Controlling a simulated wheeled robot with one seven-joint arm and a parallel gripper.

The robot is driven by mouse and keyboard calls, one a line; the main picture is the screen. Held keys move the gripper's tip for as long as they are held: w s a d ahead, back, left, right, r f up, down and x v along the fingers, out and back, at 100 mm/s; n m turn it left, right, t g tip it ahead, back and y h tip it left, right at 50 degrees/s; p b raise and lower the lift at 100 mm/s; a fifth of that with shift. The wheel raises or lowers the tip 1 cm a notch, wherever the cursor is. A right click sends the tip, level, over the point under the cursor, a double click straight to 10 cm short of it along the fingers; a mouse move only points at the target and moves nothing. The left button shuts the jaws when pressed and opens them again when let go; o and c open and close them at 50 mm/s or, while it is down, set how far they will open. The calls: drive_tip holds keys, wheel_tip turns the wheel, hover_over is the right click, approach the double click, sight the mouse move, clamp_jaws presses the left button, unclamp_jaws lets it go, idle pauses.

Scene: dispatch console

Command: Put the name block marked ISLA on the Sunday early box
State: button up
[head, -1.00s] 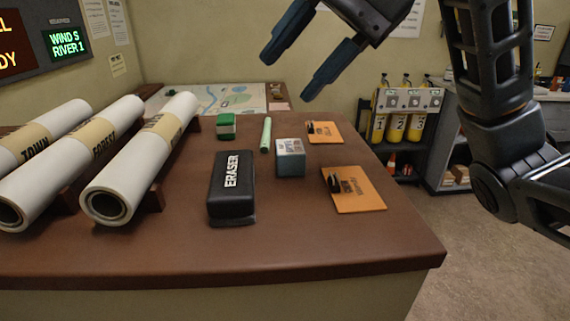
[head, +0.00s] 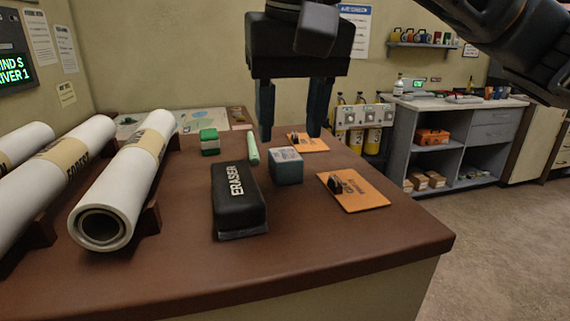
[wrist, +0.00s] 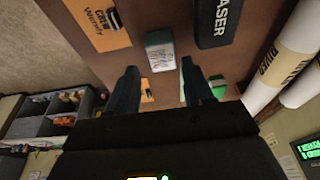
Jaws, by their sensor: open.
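A blue-grey block (head: 286,168) with a pale, lettered top stands on the brown desk; its lettering is too small to read. It also shows in the wrist view (wrist: 160,51), just beyond the fingertips and between their lines. A small green block (head: 209,142) with a pale band stands further back left; no name is readable on it. I cannot make out a block marked ISLA or the Sunday early box.
A black eraser (head: 238,198) lies left of the blue-grey block, and a green stick (head: 253,150) behind it. Orange cards with dark clips lie right (head: 353,191) and behind (head: 308,142). Rolled maps (head: 125,185) fill the desk's left side. The front right desk top is clear.

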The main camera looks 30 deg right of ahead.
sight(285, 154)
drive_tip(key=x, duration=0.5)
drive_tip(key=shift+c, duration=0.3)
drive_tip(key=c, duration=0.8)
drive_tip(key=shift+a, duration=0.1)
drive_tip(key=shift+c, duration=0.2)
